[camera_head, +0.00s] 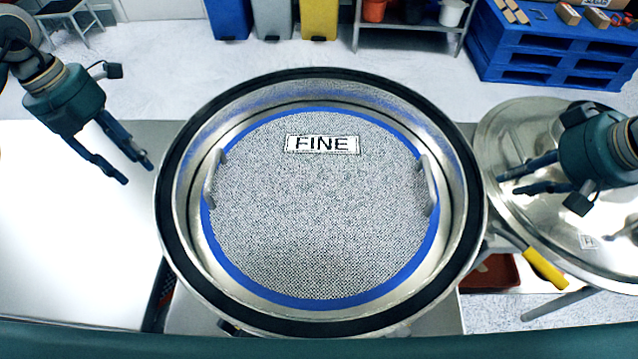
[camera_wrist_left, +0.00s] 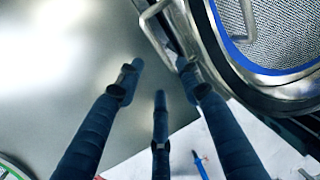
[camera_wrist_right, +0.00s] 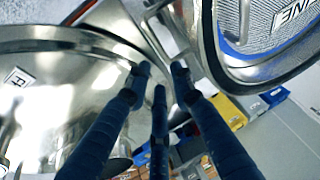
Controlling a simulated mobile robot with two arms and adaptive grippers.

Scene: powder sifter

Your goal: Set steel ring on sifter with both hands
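The sifter stands in the middle of the head view as a round steel drum with a black outer rim (camera_head: 170,215). A steel ring wall (camera_head: 455,165) shows inside that rim; I cannot tell whether it is a separate piece. A blue-edged mesh screen (camera_head: 320,220) marked FINE lies inside, with a handle at each side. A bare steel handle (camera_wrist_left: 147,22) shows outside the drum in the left wrist view, and another in the right wrist view (camera_wrist_right: 150,8). My left gripper (camera_head: 137,172) is open and empty, left of the drum. My right gripper (camera_head: 511,183) is open and empty, right of it.
A large round steel lid (camera_head: 550,240) lies at the right, under my right gripper. A yellow-gripped handle (camera_head: 545,268) is beside it. A pale tabletop (camera_head: 70,250) at the left is clear. Bins (camera_head: 273,18), a shelf and a blue pallet (camera_head: 550,50) stand behind.

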